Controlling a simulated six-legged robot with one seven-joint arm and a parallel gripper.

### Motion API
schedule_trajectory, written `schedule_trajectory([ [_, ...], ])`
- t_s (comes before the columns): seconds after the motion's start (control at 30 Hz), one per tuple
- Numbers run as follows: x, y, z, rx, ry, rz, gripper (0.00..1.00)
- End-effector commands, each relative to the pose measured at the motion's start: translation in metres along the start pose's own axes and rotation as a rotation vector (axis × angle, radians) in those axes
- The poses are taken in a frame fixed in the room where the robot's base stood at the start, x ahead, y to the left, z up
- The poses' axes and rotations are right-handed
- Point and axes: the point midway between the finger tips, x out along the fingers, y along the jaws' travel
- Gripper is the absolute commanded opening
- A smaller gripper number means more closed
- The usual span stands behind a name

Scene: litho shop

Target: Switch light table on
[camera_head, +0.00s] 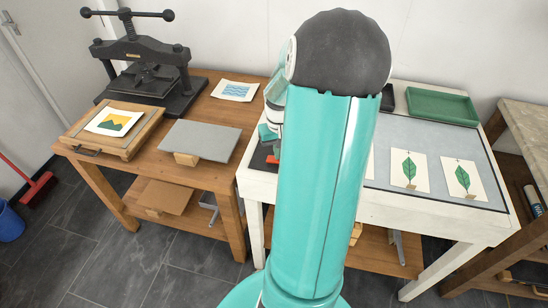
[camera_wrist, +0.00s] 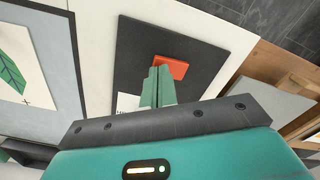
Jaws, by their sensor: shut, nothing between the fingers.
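The light table (camera_head: 408,138) is a white table with a grey-blue top panel at the right in the head view; the panel looks grey, with no glow. A dark plate (camera_wrist: 135,58) with an orange-red switch (camera_wrist: 172,67) lies beside the panel in the wrist view. My gripper (camera_wrist: 158,72) is shut and empty, its green fingertips over the near left part of the switch. I cannot tell whether they touch it. In the head view my arm hides most of the plate and much of the panel's left part.
Leaf prints (camera_head: 408,171) lie on the panel, and a green tray (camera_head: 442,106) stands at its back. To the left, a wooden table holds a black press (camera_head: 140,65), a grey slab (camera_head: 200,141) and a framed print (camera_head: 112,122). A wooden bench (camera_head: 532,130) stands close at the right.

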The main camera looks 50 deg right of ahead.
Motion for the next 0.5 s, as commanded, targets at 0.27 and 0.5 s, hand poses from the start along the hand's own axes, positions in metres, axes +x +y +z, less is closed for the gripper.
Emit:
schedule_trajectory([
  [0.27, 0.004, -0.0001, 0.0001, 0.0, 0.0, 0.0, 0.0],
  [0.5, 0.0072, 0.0, 0.0002, 0.0, -0.001, 0.0, 0.0],
])
